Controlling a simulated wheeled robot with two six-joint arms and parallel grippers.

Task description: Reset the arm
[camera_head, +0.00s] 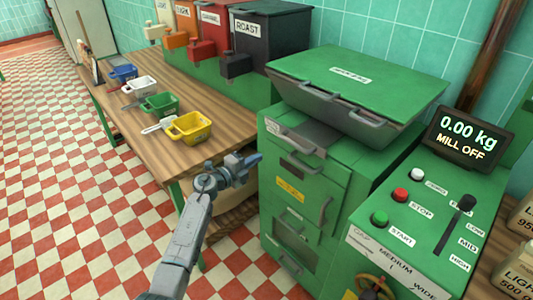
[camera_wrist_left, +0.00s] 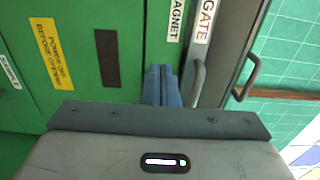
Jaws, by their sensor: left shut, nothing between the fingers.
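My left arm comes in from the bottom of the head view. Its gripper (camera_head: 252,161) is shut and empty, in front of the wooden table and just left of the green mill (camera_head: 310,185). In the left wrist view the two blue-grey fingers (camera_wrist_left: 161,85) lie together, pointing toward the mill's green front panel. No gap shows between them. Whether the fingertips touch the panel cannot be told. My right gripper is in neither view.
A wooden table (camera_head: 150,100) holds a yellow scoop (camera_head: 190,127), a green scoop (camera_head: 161,104), a white scoop (camera_head: 140,87) and a blue scoop (camera_head: 124,73). Labelled hoppers stand behind. A control panel (camera_head: 410,215) reads "0.00 kg MILL OFF". The checkered floor (camera_head: 70,210) at left is clear.

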